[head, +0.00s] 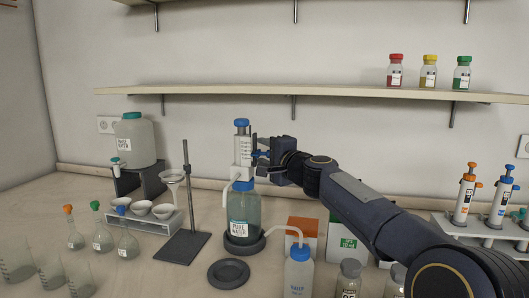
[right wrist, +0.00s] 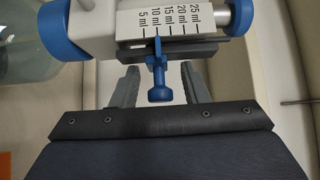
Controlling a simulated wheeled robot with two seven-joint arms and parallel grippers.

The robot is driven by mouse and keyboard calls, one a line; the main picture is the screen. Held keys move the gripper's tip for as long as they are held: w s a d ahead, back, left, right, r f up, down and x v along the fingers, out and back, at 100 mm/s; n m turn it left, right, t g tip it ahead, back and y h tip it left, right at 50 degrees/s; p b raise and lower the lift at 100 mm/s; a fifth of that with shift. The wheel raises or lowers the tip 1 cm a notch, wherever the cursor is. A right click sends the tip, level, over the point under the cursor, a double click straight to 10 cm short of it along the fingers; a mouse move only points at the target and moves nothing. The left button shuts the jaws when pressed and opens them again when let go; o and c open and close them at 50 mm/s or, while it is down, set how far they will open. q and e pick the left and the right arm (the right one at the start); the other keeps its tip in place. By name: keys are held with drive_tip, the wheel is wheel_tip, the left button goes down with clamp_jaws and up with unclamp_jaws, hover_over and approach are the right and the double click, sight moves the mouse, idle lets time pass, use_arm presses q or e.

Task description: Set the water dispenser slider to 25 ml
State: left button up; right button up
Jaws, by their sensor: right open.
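The water dispenser (head: 243,150) stands upright on the bottle labelled pure water (head: 245,212) in the middle of the bench. In the right wrist view its white scale (right wrist: 165,22) reads 5 to 25 ml. The blue slider (right wrist: 158,70) has its pointer at about the 10 ml mark, and its knob hangs below the scale. My right gripper (right wrist: 160,85) is open, with one finger on each side of the slider and visible gaps to both. In the head view the right gripper (head: 264,156) is at the dispenser's right side. My left gripper is not in view.
A ring stand (head: 186,220), small flasks (head: 103,238) and a white carboy (head: 135,142) stand to the left. A wash bottle (head: 299,272) and boxes (head: 346,240) stand under my right arm. A pipette rack (head: 480,228) is at the right. A shelf (head: 300,92) runs above.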

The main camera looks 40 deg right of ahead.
drive_tip(key=shift+c, duration=0.3)
clamp_jaws()
wheel_tip(320, 180, up, 3)
drive_tip(key=shift+r+p, duration=0.1)
drive_tip(key=shift+p, duration=1.15)
drive_tip(key=shift+o, duration=0.3)
unclamp_jaws()
drive_tip(key=shift+s, duration=0.1)
drive_tip(key=s, duration=0.7)
drive_tip(key=shift+s+a+b, duration=0.3)
drive_tip(key=shift+a+b, duration=0.15)
